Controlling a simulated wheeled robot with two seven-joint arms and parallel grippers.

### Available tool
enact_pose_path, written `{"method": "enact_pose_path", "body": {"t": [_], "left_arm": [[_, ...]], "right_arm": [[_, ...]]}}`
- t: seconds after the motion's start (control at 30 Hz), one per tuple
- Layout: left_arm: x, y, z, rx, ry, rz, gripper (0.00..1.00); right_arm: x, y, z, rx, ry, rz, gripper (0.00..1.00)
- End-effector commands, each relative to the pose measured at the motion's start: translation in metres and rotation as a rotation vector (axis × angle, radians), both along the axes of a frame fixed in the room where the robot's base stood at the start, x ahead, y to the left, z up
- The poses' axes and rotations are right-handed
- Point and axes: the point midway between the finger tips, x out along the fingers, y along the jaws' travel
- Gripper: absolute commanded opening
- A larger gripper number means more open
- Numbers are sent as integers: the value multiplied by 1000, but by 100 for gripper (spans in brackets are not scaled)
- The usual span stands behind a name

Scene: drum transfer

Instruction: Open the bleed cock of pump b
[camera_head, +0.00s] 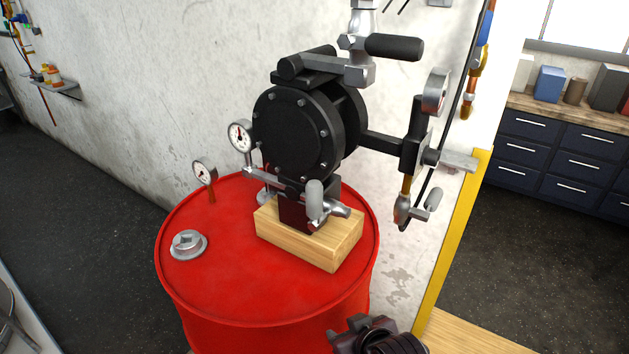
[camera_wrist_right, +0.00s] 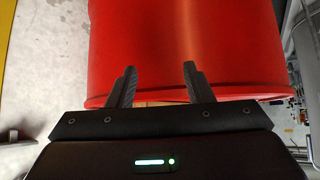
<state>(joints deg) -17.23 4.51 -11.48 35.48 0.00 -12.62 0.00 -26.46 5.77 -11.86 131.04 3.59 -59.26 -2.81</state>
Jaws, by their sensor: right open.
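A black pump (camera_head: 290,130) with a round bolted cover stands on a wooden block (camera_head: 310,238) on top of a red drum (camera_head: 220,275). No label marks it as pump b. A small metal cock with an upright grey lever (camera_head: 315,198) is at the pump's foot. Another small cock with a grey lever (camera_head: 433,200) hangs at the right of the pump. I cannot tell which is the bleed cock. My right gripper (camera_wrist_right: 160,84) is open and empty, its fingers before the red drum side (camera_wrist_right: 185,50). My left gripper is out of view.
A valve with a black handle (camera_head: 393,47) sits above the pump. Dial gauges (camera_head: 240,136) stand beside it, another (camera_head: 435,91) at right. A metal bung (camera_head: 188,244) is on the drum lid. A yellow-edged wall end (camera_head: 455,240) stands right of the drum.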

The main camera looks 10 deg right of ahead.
Motion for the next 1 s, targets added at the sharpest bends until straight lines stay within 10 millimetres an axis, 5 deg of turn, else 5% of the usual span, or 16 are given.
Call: {"method": "enact_pose_path", "body": {"t": [0.03, 0.1, 0.2, 0.33, 0.47, 0.77, 1.0], "left_arm": [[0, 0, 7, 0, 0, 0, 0], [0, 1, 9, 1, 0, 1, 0], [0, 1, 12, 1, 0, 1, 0], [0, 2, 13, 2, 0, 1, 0], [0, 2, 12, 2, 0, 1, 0], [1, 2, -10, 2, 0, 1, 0], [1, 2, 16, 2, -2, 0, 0]], "right_arm": [[13, 8, 49, 30, -124, 6, 46], [28, 16, 105, 68, -298, 11, 46], [39, 24, 172, 116, -515, 9, 46], [41, 26, 227, 157, -699, 0, 46], [41, 26, 247, 171, -772, -5, 46], [67, 32, 246, 173, -780, -6, 46], [104, 39, 252, 171, -774, -5, 46]]}}
